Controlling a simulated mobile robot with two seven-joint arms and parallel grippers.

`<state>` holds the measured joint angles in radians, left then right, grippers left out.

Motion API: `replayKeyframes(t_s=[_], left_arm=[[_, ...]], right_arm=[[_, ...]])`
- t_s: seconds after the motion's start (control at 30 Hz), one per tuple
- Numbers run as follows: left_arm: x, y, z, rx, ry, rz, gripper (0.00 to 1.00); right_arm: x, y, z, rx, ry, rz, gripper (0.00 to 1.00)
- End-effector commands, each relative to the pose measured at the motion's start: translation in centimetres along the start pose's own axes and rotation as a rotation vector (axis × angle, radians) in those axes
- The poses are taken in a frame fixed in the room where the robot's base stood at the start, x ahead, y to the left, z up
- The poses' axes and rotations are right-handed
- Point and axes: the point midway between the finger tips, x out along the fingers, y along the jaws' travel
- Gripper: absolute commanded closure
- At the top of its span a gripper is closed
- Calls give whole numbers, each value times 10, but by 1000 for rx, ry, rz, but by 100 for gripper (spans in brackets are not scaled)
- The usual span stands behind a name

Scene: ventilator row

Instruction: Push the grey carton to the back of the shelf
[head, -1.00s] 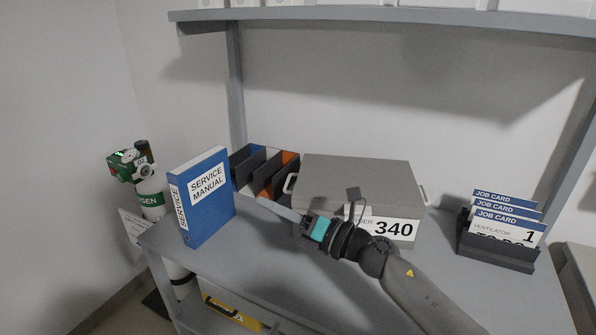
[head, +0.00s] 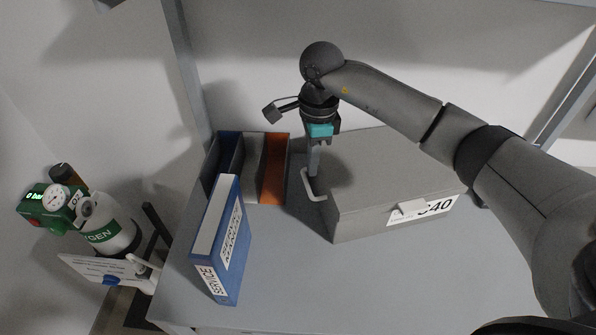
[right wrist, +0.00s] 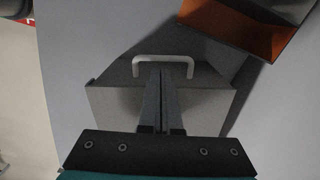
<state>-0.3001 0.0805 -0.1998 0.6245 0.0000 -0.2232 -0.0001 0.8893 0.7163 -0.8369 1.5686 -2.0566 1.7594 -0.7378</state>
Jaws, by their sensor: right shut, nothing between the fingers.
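The grey carton (head: 385,185) lies on the shelf board, with a label reading 340 on its front and a pale handle (head: 313,186) on its left end. My right gripper (head: 313,172) is shut and empty. It points down at the carton's left end, close to the handle. In the right wrist view the closed fingers (right wrist: 161,85) overlap the handle (right wrist: 163,60) and the carton's end face (right wrist: 205,108); I cannot tell whether they touch. My left gripper is not in view.
A blue service manual binder (head: 222,240) stands at the left front of the shelf (head: 290,285). An organiser with an orange divider (head: 274,168) stands behind it. A green-topped oxygen cylinder (head: 110,235) is beyond the left edge. The shelf in front of the carton is clear.

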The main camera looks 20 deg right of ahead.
Motion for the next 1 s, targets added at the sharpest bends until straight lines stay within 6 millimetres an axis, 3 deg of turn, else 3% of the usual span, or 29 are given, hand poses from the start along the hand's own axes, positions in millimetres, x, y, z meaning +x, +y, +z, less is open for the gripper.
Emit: replayKeyframes(t_s=[0.17,0.63,1.0], left_arm=[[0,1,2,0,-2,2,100],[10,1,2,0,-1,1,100],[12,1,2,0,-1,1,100]], right_arm=[[6,0,-9,1,40,3,100],[84,0,-10,1,35,3,100],[98,0,-10,0,34,1,100]])
